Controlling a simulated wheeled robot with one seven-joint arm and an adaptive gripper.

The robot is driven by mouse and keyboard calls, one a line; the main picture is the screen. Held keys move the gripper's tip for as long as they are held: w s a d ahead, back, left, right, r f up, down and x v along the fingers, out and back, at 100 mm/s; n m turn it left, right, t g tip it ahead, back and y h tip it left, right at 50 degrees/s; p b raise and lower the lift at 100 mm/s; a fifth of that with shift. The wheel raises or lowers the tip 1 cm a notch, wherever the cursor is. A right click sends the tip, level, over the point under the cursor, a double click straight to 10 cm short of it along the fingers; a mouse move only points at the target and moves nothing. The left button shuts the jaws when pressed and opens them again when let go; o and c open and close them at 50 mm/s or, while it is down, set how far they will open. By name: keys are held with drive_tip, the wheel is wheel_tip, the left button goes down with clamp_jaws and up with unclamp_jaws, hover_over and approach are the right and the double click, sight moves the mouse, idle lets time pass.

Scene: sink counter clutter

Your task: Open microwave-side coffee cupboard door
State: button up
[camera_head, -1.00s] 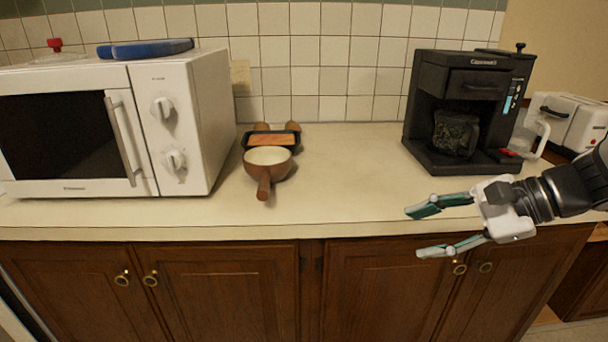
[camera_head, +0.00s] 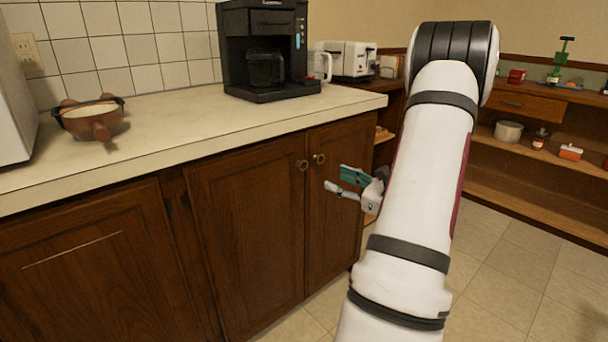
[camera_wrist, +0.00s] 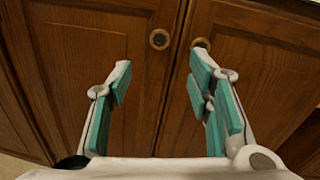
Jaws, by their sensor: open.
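Two wooden cupboard doors meet under the counter, below the coffee maker. The left door (camera_head: 245,235) has a round brass knob (camera_head: 302,165) at its upper right corner. The right door (camera_head: 335,215) has a matching knob (camera_head: 319,158) at its upper left. My gripper (camera_head: 338,180) is open and empty, in front of the right door and a little below the knobs. In the wrist view, my gripper (camera_wrist: 160,82) spreads its fingers before the doors. The left door's knob (camera_wrist: 160,39) shows between the fingertips and beyond them; the right door's knob (camera_wrist: 202,44) is by the right fingertip. Both doors look shut.
A black coffee maker (camera_head: 265,50) stands on the counter (camera_head: 180,103). Open shelves (camera_head: 520,165) line the right side. Tiled floor (camera_head: 490,280) is clear there.

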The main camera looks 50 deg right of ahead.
sight(304, 166)
drive_tip(key=w+b, duration=0.1)
drive_tip(key=w, duration=0.3)
drive_tip(key=w+d, duration=0.1)
drive_tip(key=w, duration=0.3)
drive_tip(key=w+b, duration=0.1)
drive_tip(key=w, duration=0.3)
drive_tip(key=shift+d+b, duration=0.25)
drive_tip(key=shift+b, duration=0.1)
drive_tip(key=shift+c, duration=0.5)
clamp_jaws()
